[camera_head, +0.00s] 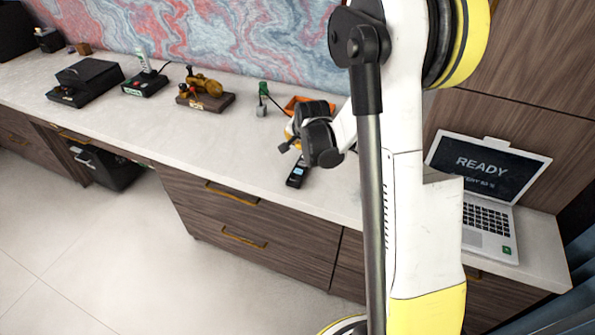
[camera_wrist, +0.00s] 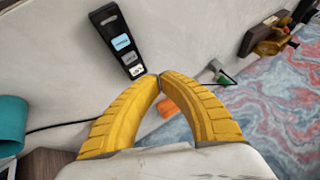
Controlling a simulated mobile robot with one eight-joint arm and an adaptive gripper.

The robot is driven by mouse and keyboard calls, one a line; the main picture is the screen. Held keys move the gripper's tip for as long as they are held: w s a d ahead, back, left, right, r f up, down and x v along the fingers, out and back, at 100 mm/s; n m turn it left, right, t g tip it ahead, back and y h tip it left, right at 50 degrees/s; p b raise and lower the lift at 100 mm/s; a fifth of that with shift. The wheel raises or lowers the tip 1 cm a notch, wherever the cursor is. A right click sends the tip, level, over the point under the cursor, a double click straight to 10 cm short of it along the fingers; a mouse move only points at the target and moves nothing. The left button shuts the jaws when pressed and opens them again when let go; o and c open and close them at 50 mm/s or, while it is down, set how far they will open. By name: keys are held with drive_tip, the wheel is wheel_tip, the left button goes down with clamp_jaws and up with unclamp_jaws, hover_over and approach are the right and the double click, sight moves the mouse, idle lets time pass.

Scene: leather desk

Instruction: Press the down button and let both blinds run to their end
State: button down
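A slim black remote (camera_head: 297,172) lies on the pale desktop, just below my wrist in the head view. In the wrist view the remote (camera_wrist: 118,42) shows a light blue lit panel or button near its middle and paler grey buttons below it. My gripper (camera_wrist: 159,75) has its two yellow fingers brought together at the tips, with nothing between them. The tips appear just beyond the remote's lower end in that view; I cannot tell their height above it. In the head view my wrist mostly hides the fingers. No blinds are in view.
An orange tray (camera_head: 306,104) and a small green-topped item (camera_head: 263,98) stand behind my wrist. A brass device on a wooden base (camera_head: 206,95), a black box (camera_head: 86,80) and a laptop reading READY (camera_head: 488,180) are also on the desk. The desktop left of the remote is clear.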

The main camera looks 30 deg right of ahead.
sight(297, 169)
drive_tip(key=shift+f+b, duration=3.25)
drive_tip(key=shift+f, duration=1.15)
drive_tip(key=shift+f, duration=0.1)
drive_tip(key=shift+f+b, duration=0.3)
drive_tip(key=shift+b, duration=0.1)
